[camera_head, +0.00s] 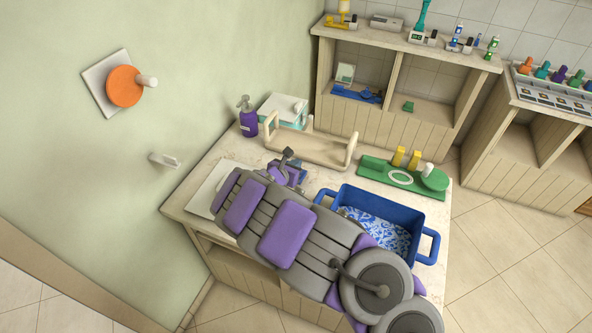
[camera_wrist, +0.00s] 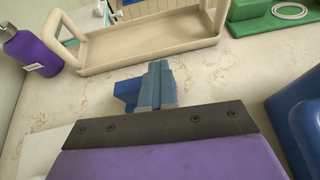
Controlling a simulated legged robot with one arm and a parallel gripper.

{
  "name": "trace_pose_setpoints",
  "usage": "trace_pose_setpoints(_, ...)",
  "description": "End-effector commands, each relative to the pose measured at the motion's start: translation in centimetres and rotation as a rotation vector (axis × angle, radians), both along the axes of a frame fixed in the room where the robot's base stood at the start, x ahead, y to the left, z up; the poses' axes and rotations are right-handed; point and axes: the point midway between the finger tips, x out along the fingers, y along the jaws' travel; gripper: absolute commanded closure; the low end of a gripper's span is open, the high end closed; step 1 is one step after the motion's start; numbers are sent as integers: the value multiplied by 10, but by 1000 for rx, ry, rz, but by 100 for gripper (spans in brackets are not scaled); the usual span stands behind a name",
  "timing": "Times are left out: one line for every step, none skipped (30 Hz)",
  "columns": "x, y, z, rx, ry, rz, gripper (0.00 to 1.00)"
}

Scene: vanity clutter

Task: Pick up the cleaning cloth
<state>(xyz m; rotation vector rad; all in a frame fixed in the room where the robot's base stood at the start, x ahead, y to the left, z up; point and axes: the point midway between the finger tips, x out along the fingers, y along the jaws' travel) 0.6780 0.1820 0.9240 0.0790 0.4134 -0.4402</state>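No cleaning cloth can be identified for certain. A small blue object (camera_wrist: 126,92) shows just beyond the dark bar of my gripper in the wrist view, above the marble-patterned counter. A blue patch (camera_head: 300,166) shows beside my gripper (camera_head: 287,160) in the head view. I cannot tell whether it is a cloth or whether it touches the gripper. Blue-and-white patterned material (camera_head: 378,231) lies in the blue tub (camera_head: 402,212), partly hidden by my arm. My gripper is over the left part of the counter.
A beige carrier with a handle (camera_head: 308,147) stands behind the gripper, and a purple bottle (camera_head: 248,119) is left of it. A green tray (camera_head: 398,177) lies behind the tub. Blue items (camera_head: 355,94) sit in the back shelf unit. Counter between carrier and tub is partly clear.

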Motion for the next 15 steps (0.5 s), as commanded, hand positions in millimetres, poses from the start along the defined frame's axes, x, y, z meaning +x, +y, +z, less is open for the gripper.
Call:
trace_pose_setpoints(-1, 0, 15, -3, -9, 1, 100)
trace_pose_setpoints(-2, 0, 20, -3, -11, 0, 100)
trace_pose_setpoints(-2, -1, 25, -2, -13, -1, 100)
trace_pose_setpoints(-2, -1, 28, -2, -16, -2, 100)
trace_pose_setpoints(-1, -1, 31, -1, -16, -1, 100)
trace_pose_setpoints(-1, -1, 33, -1, -17, -2, 100)
trace_pose_setpoints(-1, -1, 34, -2, -18, -1, 100)
trace_pose_setpoints(-1, 0, 35, -2, -18, -1, 100)
trace_pose_setpoints(-1, 0, 36, -2, -19, 0, 100)
trace_pose_setpoints(-1, 1, 36, -2, -20, 0, 100)
trace_pose_setpoints(-1, 1, 36, -2, -20, 0, 100)
trace_pose_setpoints(-1, 2, 36, -3, -21, 0, 100)
trace_pose_setpoints(-1, 2, 37, -3, -21, 1, 100)
trace_pose_setpoints(-1, 2, 37, -3, -21, 1, 100)
trace_pose_setpoints(-1, 2, 37, -3, -22, 1, 100)
